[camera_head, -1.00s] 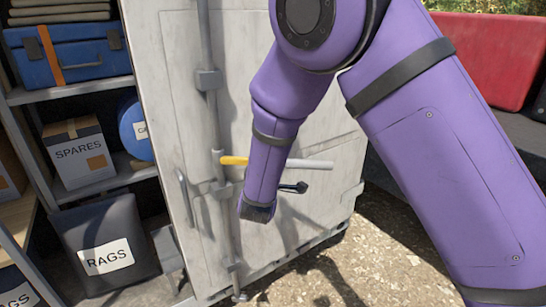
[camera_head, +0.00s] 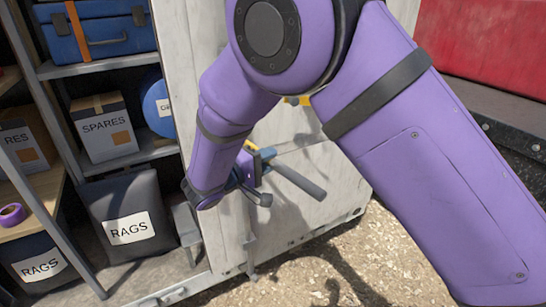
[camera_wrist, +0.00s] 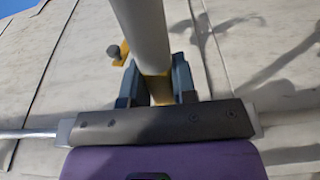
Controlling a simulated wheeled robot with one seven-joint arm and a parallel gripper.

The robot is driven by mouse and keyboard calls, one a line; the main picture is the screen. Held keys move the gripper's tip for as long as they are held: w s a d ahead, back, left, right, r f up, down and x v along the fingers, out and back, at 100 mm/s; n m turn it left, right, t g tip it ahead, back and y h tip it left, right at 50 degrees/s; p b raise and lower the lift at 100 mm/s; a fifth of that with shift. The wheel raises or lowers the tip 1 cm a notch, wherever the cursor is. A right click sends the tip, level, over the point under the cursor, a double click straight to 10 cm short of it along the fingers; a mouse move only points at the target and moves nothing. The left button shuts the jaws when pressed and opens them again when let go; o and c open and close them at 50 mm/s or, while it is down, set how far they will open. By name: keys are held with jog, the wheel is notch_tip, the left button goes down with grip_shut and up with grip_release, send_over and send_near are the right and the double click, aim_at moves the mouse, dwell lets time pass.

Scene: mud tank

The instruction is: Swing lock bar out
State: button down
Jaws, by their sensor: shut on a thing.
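The lock bar (camera_head: 298,180) is a grey rod with a yellow section, in front of the pale panel door (camera_head: 290,205). In the head view its grey end sticks out to the lower right, apart from the door face. My gripper (camera_head: 262,163) is shut on the bar, partly hidden behind my wrist. In the wrist view my gripper's blue-grey fingers (camera_wrist: 157,88) flank the bar's yellow section (camera_wrist: 158,90), and the thick grey rod (camera_wrist: 143,30) runs up out of the picture. My arm hides much of the door and the bar's pivot.
A yellow fitting with a round grey knob (camera_wrist: 113,51) sits on the door. Shelves at the left hold a blue toolbox (camera_head: 98,32), a SPARES box (camera_head: 106,125) and RAGS bins (camera_head: 128,220). A red block (camera_head: 490,40) stands at right. Gravel (camera_head: 345,255) lies in front.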

jog(key=shift+s+a+g, duration=0.15)
jog(key=shift+a+g, duration=0.05)
jog(key=shift+g, duration=0.1)
jog(key=c, duration=0.9)
grip_release()
jog(key=v, duration=1)
jog(key=shift+s+a+f, duration=0.2)
jog(key=shift+a, duration=0.15)
